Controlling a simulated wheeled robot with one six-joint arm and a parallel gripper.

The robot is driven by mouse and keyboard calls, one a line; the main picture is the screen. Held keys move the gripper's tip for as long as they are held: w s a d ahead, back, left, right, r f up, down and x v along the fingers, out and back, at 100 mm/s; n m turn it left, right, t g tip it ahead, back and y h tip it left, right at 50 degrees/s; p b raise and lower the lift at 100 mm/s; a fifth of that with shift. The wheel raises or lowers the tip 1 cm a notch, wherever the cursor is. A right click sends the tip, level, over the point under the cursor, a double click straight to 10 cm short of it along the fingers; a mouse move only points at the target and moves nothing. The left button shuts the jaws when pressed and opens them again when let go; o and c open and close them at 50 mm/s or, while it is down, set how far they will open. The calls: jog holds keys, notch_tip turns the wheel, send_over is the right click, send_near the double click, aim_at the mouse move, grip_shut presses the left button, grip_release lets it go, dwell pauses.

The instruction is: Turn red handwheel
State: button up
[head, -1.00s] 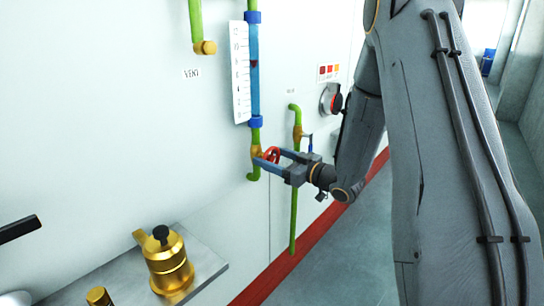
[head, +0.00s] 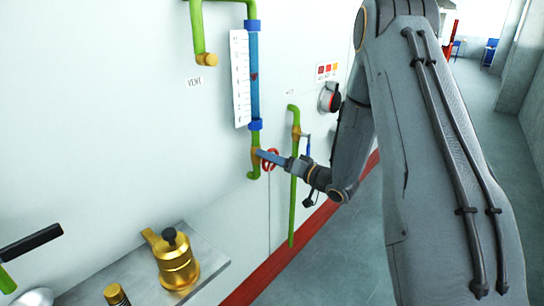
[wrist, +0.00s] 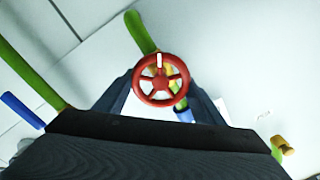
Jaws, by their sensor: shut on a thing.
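The red handwheel (wrist: 143,88) shows almost face-on in the wrist view, with several spokes and a white mark at the top of its rim. In the head view the red handwheel (head: 270,160) is small and partly covered by my gripper. It sits on the brass valve at the foot of the blue sight tube (head: 254,75). My gripper (head: 266,157) reaches it from the right. In the wrist view the jaws of my gripper (wrist: 160,92) stand on either side of the rim and are shut on the wheel.
A green pipe (head: 294,200) with a blue-lever valve runs down just right of the handwheel, close to my gripper. A brass pot (head: 174,262) stands on a grey shelf (head: 215,265) at lower left.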

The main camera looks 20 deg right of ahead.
jog(key=shift+w+d+m, duration=0.1)
jog(key=shift+m, duration=0.3)
jog(key=o, duration=1.1)
jog(key=b+v, duration=0.1)
jog(key=v, duration=0.6)
jog(key=shift+s+d, duration=0.2)
jog(key=shift+s, duration=0.1)
